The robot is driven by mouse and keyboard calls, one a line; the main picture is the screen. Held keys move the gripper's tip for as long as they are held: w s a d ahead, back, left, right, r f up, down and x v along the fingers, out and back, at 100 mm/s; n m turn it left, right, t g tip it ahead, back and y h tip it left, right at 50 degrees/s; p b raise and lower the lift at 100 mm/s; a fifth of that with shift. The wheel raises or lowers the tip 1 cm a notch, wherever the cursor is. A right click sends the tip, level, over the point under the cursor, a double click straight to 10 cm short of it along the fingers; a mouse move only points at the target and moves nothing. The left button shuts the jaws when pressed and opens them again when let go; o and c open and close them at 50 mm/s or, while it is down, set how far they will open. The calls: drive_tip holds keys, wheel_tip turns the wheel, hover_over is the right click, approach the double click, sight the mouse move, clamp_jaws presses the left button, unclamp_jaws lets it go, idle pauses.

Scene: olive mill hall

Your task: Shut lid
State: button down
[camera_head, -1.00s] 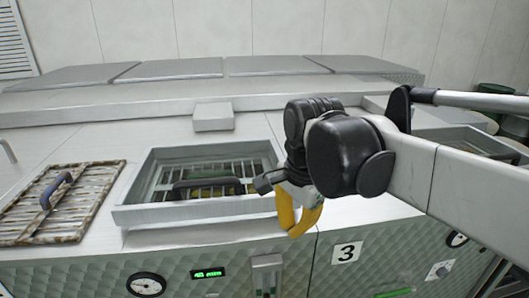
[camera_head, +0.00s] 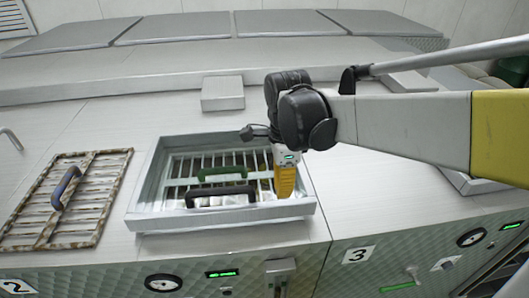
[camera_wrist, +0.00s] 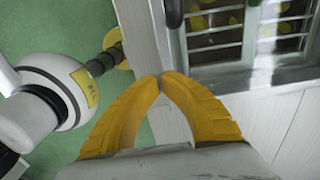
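A square hatch with a raised pale metal rim (camera_head: 225,217) is in the middle of the machine top. Inside it is a barred grate with a green handle (camera_head: 222,174) and a black handle (camera_head: 220,196). Which part counts as the lid I cannot tell. My gripper (camera_head: 285,192) has yellow fingers pointing down at the hatch's right side in the head view. In the wrist view my gripper (camera_wrist: 165,77) has its fingertips together with nothing between them. The barred grate (camera_wrist: 215,38) shows there at upper right, apart from the fingertips.
A rusty barred grate (camera_head: 75,198) with a blue handle lies left of the hatch. A pale block (camera_head: 222,93) stands behind it. The front panel carries a gauge (camera_head: 163,283) and a green display (camera_head: 222,273).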

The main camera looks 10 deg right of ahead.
drive_tip(key=f, duration=0.3)
drive_tip(key=shift+s+f, duration=0.3)
drive_tip(key=shift+f, duration=0.05)
drive_tip(key=shift+w+f, duration=0.15)
drive_tip(key=shift+f, duration=0.35)
drive_tip(key=f, duration=0.1)
drive_tip(key=f+b, duration=0.2)
drive_tip(key=shift+s+f+t, duration=0.1)
drive_tip(key=shift+s+t, duration=0.2)
drive_tip(key=shift+t, duration=0.1)
drive_tip(key=shift+r, duration=0.2)
